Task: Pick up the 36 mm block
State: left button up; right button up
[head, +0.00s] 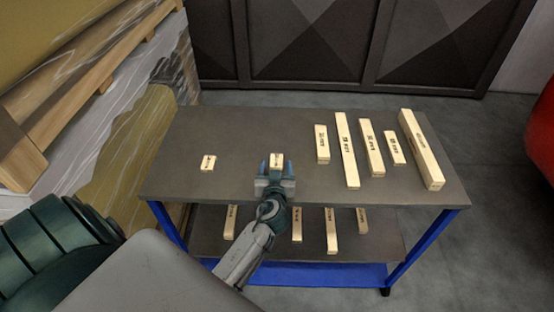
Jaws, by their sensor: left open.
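Several pale wooden blocks with dark printed marks lie on the grey top of a cart (235,130). The print is too small to read, so I cannot tell which is the 36 mm block. A small block (277,160) lies near the middle, at my left gripper (276,170). The gripper is open, its two fingers on either side of the block's near part. I cannot tell whether they touch it. Another small block (208,163) lies apart to the left. My right gripper is not in view.
Longer blocks, such as a long one (346,150) and a thick one (421,150), lie at the right of the top. More blocks (331,231) lie on the lower shelf (380,245). The back left of the top is clear.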

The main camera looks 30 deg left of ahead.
pick_arm(q)
jog(key=shift+w+a, duration=0.35)
jog(key=shift+w, duration=0.2)
jog(key=shift+w+a+f, duration=0.2)
jog(key=shift+w+f, duration=0.05)
jog(key=shift+w, duration=0.05)
jog(key=shift+s+d, duration=0.1)
jog(key=shift+c, duration=0.2)
jog(key=c, duration=1)
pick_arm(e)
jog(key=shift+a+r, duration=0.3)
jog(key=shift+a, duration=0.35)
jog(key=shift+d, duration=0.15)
